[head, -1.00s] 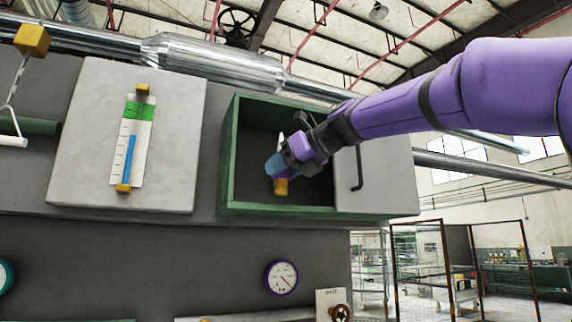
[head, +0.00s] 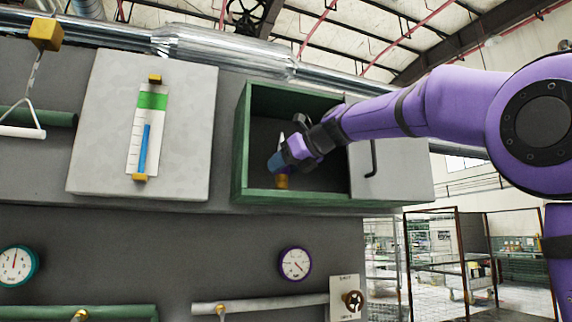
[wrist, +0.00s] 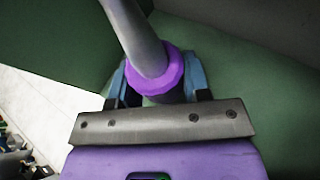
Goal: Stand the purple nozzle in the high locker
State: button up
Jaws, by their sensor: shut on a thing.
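The high locker (head: 241,150) is an open green-framed box in the upper wall. My gripper (head: 277,161) is inside its opening, left of the middle and a little above the bottom edge. In the wrist view my gripper (wrist: 157,85) has its blue fingers closed on the purple nozzle (wrist: 156,72), at its purple collar. A grey tube runs from the collar to the top of that view.
A grey door panel (head: 395,165) with a dark handle covers the right side of the locker. A grey panel with a blue-and-green level gauge (head: 147,130) is on the left. Dials (head: 295,263) and pipes are below. Inside the locker, the back left looks empty.

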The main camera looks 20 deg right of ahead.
jog(key=shift+w+f, duration=0.1)
jog(key=shift+w, duration=1.4)
jog(key=shift+f, duration=0.3)
jog(key=o, duration=1.2)
jog(key=shift+c, duration=0.2)
jog(key=shift+s, duration=0.1)
jog(key=v, duration=1)
jog(key=shift+s+d, duration=0.2)
jog(key=shift+s, duration=0.05)
